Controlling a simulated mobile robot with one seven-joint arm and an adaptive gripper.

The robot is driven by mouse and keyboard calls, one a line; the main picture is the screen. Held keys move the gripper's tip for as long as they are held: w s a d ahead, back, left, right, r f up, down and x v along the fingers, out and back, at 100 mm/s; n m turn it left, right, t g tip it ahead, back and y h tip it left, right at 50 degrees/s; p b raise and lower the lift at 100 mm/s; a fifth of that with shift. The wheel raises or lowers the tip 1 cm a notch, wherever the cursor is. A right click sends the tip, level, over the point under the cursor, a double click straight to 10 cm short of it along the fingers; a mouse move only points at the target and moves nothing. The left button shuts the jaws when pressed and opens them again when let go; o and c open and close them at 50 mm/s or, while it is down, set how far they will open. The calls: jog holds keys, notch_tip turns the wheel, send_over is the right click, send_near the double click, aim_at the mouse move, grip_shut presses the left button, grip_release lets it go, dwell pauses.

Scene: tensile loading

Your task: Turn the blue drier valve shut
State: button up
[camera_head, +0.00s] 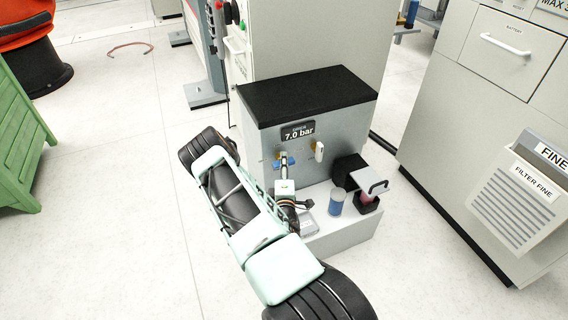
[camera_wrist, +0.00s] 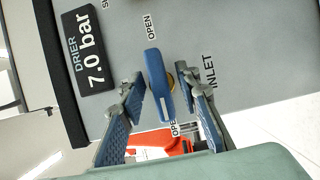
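The blue drier valve handle (camera_wrist: 156,78) is an elongated lever on a grey panel. In the wrist view it lies between the two blue-padded fingers of my gripper (camera_wrist: 162,92), which is open with a gap visible on each side. The handle's long axis runs near upright in that picture, with an OPEN label beyond each end. A brass-coloured stem shows behind it. In the head view the blue valve (camera_head: 281,160) is small and partly hidden by my gripper (camera_head: 286,168), which faces the panel.
The drier display (camera_head: 299,132) reads 7.0 bar. A white-handled valve (camera_head: 319,151) sits to the right on the same panel. A filter cabinet (camera_head: 480,130) is at right.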

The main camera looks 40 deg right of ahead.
grip_shut()
jog(key=m+p, duration=0.2)
jog(key=shift+r+m+g+y, duration=0.2)
jog(key=shift+m+g+y, duration=0.1)
jog(key=shift+g, duration=0.1)
jog(key=m+y+p, duration=0.1)
jog(key=m+p, duration=0.1)
jog(key=m, duration=0.1)
jog(key=shift+d+g+y, duration=0.1)
jog(key=shift+g+y, duration=0.3)
jog(key=m+y+p, duration=0.2)
jog(key=m, duration=0.2)
jog(key=shift+y+p, duration=0.3)
jog(key=shift+f+m+y, duration=0.15)
jog(key=shift+m+y, duration=1.05)
jog(key=shift+m, duration=0.7)
